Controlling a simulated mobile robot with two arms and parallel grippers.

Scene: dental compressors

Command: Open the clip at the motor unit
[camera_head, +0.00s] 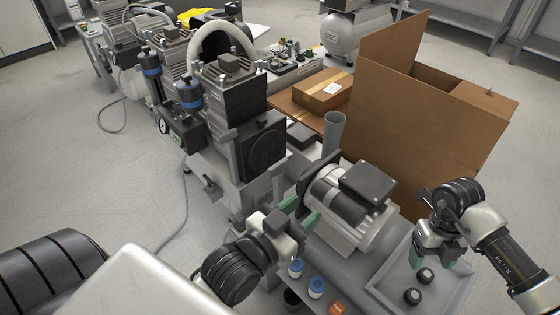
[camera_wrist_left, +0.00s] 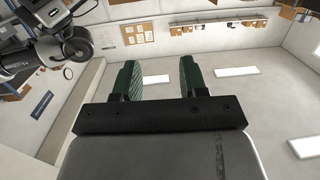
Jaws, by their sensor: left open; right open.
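The motor unit (camera_head: 335,228) is a light grey ribbed motor with a black box on top, in the middle of the head view. I cannot make out the clip on it. My left gripper (camera_head: 299,211) is beside the motor's left end, its green fingers apart. Whether it touches the motor I cannot tell. In the left wrist view its fingers (camera_wrist_left: 162,82) stand wide apart with nothing between them. My right gripper (camera_head: 437,254) is right of the motor, above the grey tray (camera_head: 455,294), open, with no object visible in it.
Black round parts (camera_head: 412,296) lie on the tray. Blue-and-white containers (camera_head: 316,287) and an orange item (camera_head: 337,307) stand in front of the motor. A tall dark compressor (camera_head: 236,95) is behind left; a large open cardboard box (camera_head: 425,110) is behind right.

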